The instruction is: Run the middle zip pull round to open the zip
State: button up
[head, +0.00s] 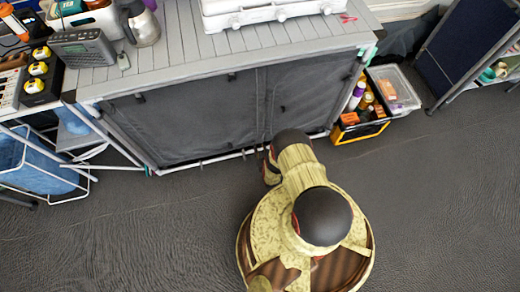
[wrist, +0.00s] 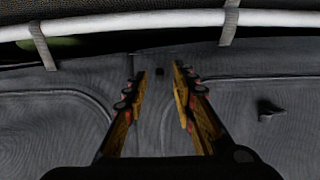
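The grey fabric front (head: 200,115) of the cabinet has a vertical seam (head: 262,100) right of its middle. In the wrist view my gripper (wrist: 159,75) is open, with its two fingers pointing at the grey fabric (wrist: 60,120). A small dark piece (wrist: 159,72), perhaps the middle zip pull, shows between the fingertips; I cannot tell if they touch it. Another dark tab (wrist: 270,112) stands out from the fabric to the right of the fingers.
A white bar (wrist: 170,19) with fabric straps crosses the top of the wrist view. In the head view a yellow-and-black crate (head: 358,132) with bottles stands right of the cabinet. A blue-lined rack (head: 40,170) stands at left. The dark floor (head: 130,235) is clear in front.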

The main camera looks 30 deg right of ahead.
jog(key=shift+c, duration=1)
grip_shut()
